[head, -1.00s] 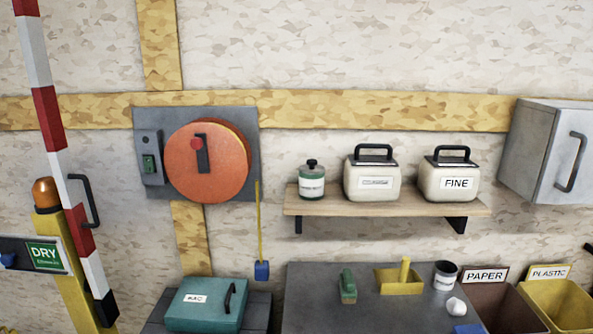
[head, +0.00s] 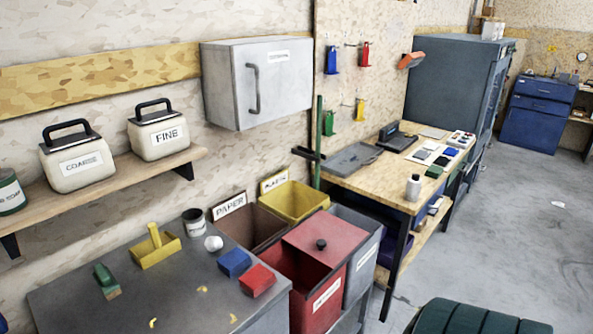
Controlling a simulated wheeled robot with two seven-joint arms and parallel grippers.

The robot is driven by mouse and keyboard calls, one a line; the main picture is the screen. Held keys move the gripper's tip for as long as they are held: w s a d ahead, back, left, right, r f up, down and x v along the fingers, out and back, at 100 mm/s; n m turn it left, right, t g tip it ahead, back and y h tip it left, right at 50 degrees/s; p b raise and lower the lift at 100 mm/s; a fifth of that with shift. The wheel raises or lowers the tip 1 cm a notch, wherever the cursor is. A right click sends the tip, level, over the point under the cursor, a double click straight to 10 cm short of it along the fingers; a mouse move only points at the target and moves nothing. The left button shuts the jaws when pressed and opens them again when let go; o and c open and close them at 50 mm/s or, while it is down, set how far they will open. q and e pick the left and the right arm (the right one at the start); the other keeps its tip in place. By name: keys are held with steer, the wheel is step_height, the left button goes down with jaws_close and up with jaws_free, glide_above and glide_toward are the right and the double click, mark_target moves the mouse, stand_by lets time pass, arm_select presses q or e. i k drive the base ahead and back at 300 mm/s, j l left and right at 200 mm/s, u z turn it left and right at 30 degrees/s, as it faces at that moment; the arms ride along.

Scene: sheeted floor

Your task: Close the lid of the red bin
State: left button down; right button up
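The red bin (head: 308,311) stands right of the grey worktop, with a white label on its side. Its red lid (head: 338,238) has a black knob (head: 321,244) and lies flat over the back right part of the top. The front left part of the bin is uncovered, and its red inside shows. Neither of my grippers is in view.
Brown paper bin (head: 259,237), yellow plastic bin (head: 300,200) and a grey bin (head: 362,240) adjoin it. The grey worktop (head: 180,290) holds a red block (head: 257,280) and a blue block (head: 234,263). A wooden workbench (head: 400,180) stands behind; open floor (head: 500,240) lies right.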

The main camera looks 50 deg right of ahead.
mark_target(328, 238)
steer(key=z, duration=1.8)
